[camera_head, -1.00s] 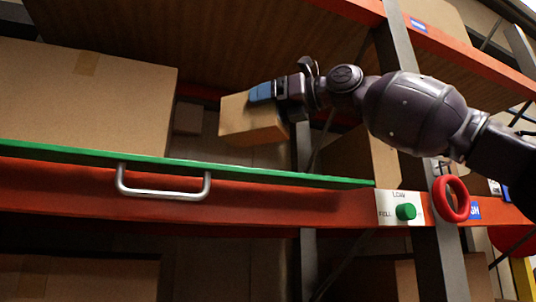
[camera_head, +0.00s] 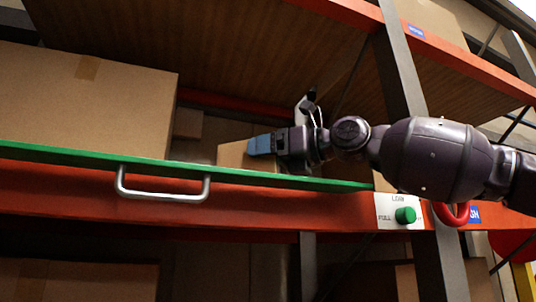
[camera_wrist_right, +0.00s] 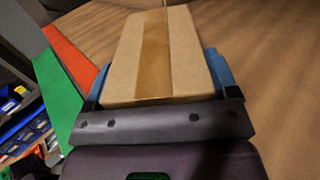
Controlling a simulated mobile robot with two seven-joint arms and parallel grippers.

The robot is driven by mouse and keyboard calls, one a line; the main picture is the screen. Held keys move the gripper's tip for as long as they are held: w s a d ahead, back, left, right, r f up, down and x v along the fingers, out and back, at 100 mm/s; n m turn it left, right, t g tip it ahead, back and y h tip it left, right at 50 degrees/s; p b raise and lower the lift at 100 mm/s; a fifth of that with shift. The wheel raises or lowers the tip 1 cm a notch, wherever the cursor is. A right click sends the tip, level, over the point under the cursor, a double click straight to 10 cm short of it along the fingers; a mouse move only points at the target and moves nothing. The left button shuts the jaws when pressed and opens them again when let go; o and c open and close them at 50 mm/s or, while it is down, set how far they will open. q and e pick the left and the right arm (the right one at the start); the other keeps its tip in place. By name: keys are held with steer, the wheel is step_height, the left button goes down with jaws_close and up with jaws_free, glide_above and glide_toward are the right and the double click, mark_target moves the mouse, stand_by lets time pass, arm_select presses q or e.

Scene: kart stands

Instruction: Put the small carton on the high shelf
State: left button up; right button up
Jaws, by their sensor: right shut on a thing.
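The small carton (camera_head: 232,155) is a brown box with a tape strip. My right gripper (camera_head: 262,146) is shut on it, with blue fingers on its two sides. In the right wrist view the carton (camera_wrist_right: 155,60) lies between the blue fingers, over a wooden shelf surface (camera_wrist_right: 260,50). In the head view the carton is behind the green front edge (camera_head: 270,181) of the high shelf, and its lower part is hidden by that edge. I cannot tell whether it touches the shelf. My left gripper is in neither view.
A large carton (camera_head: 80,100) stands on the shelf at the left. A grey upright post (camera_head: 402,70) and a panel with a green knob (camera_head: 405,215) are at the right. Another wooden deck (camera_head: 250,40) is above.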

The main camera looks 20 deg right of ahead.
steer(key=o, duration=1.1)
steer(key=shift+f, duration=0.1)
steer(key=shift+r, duration=0.2)
steer(key=shift+s+d, duration=0.2)
steer(key=shift+s, duration=0.05)
steer(key=b+v, duration=0.2)
steer(key=v, duration=0.9)
steer(key=shift+s+d, duration=0.1)
steer(key=shift+s, duration=0.05)
